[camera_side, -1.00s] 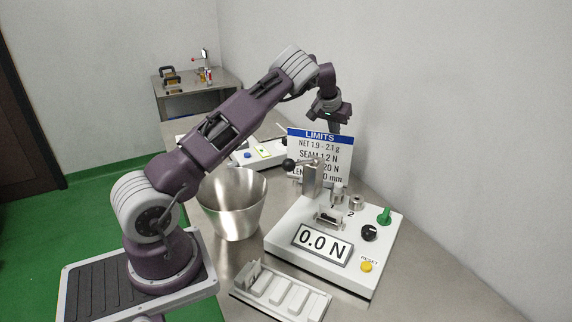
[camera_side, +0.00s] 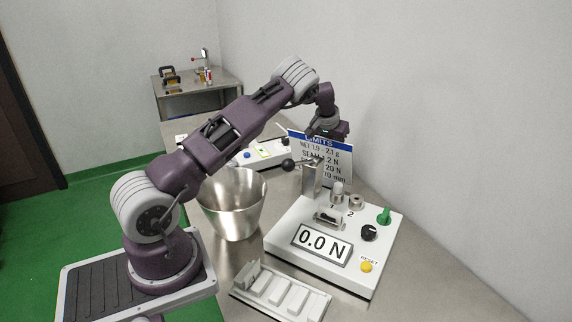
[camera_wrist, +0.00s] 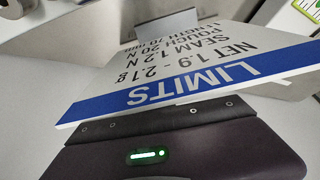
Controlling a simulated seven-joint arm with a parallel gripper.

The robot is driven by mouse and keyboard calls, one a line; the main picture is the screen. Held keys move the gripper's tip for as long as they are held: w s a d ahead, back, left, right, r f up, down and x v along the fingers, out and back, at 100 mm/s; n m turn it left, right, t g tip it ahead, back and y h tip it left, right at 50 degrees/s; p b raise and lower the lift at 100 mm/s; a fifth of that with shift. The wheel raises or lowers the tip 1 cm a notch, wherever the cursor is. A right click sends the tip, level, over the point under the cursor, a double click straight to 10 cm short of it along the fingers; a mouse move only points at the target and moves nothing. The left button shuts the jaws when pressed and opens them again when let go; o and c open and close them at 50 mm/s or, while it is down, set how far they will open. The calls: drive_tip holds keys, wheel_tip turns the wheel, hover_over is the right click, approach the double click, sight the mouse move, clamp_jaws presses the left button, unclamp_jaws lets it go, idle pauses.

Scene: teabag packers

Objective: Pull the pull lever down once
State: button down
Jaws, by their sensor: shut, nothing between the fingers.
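The pull lever is a thin rod with a black ball knob (camera_side: 288,165), at the grey post (camera_side: 311,182) of the white tester (camera_side: 285,238) in the side view. The knob sits left of the post's top. My gripper (camera_side: 329,131) is above and behind the post, at the top edge of the limits sign, apart from the knob. It is shut and empty; its fingertips are not clear in either view. In the wrist view, my gripper's dark body fills the bottom, close to the sign (camera_wrist: 225,75). The knob does not show clearly there.
The limits sign (camera_side: 338,170) stands right behind the post, close to my gripper. A metal bucket (camera_side: 232,205) is left of the tester. A white tray (camera_side: 280,290) lies in front. The tester display (camera_side: 322,243) reads 0.0 N. A wall closes off the right.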

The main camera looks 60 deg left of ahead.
wheel_tip(320, 180, up, 13)
idle(0.8)
drive_tip(key=shift+r, duration=0.15)
